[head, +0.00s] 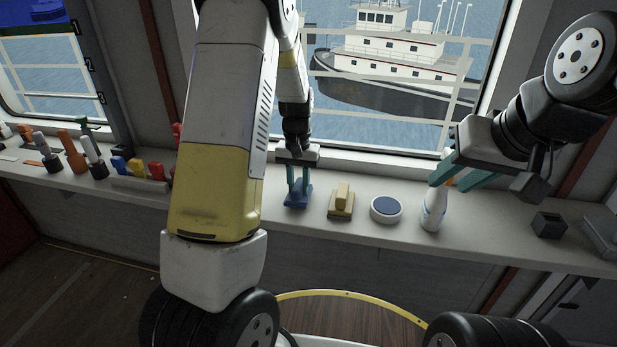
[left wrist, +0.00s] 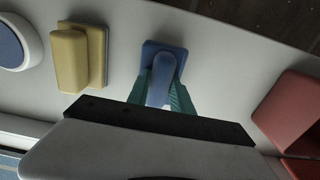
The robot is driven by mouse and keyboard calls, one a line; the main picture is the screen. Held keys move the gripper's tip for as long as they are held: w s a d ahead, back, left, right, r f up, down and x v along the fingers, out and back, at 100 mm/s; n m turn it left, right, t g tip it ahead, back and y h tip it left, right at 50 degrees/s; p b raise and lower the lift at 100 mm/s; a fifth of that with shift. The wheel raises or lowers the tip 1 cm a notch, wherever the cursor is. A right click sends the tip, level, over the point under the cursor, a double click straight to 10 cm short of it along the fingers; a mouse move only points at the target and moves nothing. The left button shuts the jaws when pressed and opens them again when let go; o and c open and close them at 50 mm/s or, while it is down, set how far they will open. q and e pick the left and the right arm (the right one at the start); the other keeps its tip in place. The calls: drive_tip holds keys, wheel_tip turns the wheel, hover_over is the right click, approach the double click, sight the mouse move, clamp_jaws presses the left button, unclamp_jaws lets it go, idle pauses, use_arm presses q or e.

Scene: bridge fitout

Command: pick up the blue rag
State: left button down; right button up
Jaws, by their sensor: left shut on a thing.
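The blue rag (head: 297,198) is on the window shelf, a flat blue piece with a raised middle. My left gripper (head: 299,186) reaches down over it and is shut on its raised part. In the left wrist view the blue rag (left wrist: 164,62) shows between the two teal fingers, with its flat base beyond them. I cannot tell whether it touches the shelf. My right gripper (head: 459,177) is open, its teal fingers apart, close to the top of a white bottle (head: 433,212); I cannot tell whether they touch it.
Right of the blue rag on the shelf (head: 395,238) are a yellow block on a tan base (head: 341,200), a round white tin with a blue top (head: 386,209) and a dark box (head: 549,224). Several bottles and tools crowd the left end. A window stands behind.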

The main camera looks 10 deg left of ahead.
use_arm(q)
wheel_tip(320, 180, up, 2)
drive_tip(key=shift+r, duration=0.2)
drive_tip(key=s+a, duration=0.2)
drive_tip(key=s, duration=0.5)
drive_tip(key=s+a+r, duration=0.1)
drive_tip(key=s+a, duration=0.1)
drive_tip(key=s, duration=0.6)
drive_tip(key=shift+s+a+r, duration=0.2)
drive_tip(key=shift+a+r, duration=0.05)
drive_tip(key=shift+a, duration=0.1)
